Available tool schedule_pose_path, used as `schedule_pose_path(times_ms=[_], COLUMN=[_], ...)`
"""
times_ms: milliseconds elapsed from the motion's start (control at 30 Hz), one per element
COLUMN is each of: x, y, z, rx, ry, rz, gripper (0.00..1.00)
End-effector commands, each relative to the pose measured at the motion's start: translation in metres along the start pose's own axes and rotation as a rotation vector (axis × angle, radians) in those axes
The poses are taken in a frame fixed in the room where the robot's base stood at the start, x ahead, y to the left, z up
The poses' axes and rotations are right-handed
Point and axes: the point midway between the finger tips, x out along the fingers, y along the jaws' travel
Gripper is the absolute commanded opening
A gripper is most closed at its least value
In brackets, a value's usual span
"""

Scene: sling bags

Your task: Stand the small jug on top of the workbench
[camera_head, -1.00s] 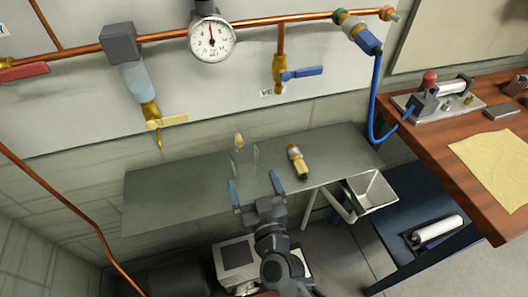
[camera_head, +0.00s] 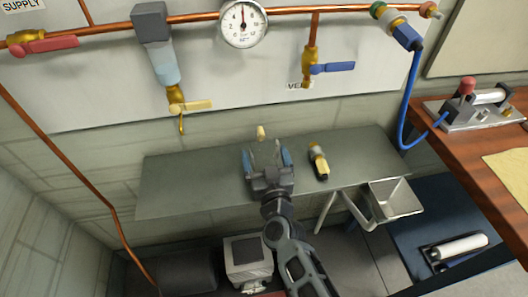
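A small clear, see-through vessel with a yellowish top (camera_head: 261,132), which looks like the small jug, stands on a grey metal shelf (camera_head: 190,180) below the pipe panel. My gripper (camera_head: 267,159) is at the shelf, with its two blue fingers apart on either side of the vessel. The gripper hides the vessel's lower part, and I cannot tell whether the fingers touch it. The workbench is the brown wooden top (camera_head: 450,166) at the right; only part of it is in view.
A brass and grey fitting (camera_head: 318,161) lies on the shelf just right of my gripper. A metal hopper (camera_head: 396,198) hangs at the shelf's right end. A blue hose (camera_head: 405,110) hangs between shelf and workbench. A clamp device (camera_head: 478,108) and yellow paper (camera_head: 510,168) occupy the workbench.

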Motion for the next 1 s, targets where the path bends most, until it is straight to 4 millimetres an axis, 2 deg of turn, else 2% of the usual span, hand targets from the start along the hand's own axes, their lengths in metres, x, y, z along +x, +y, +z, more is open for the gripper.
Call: schedule_pose_path(times_ms=[67, 533, 833, 1000], x=[0.0, 0.0, -0.002, -0.004], y=[0.0, 0.0, 0.0, 0.0], z=[0.0, 0.0, -0.004, -0.017], rx=[0.0, 0.0, 0.0, 0.001], ry=[0.0, 0.001, 0.0, 0.002], rz=[0.0, 0.0, 0.0, 0.0], gripper=[0.87, 0.42, 0.42, 0.42])
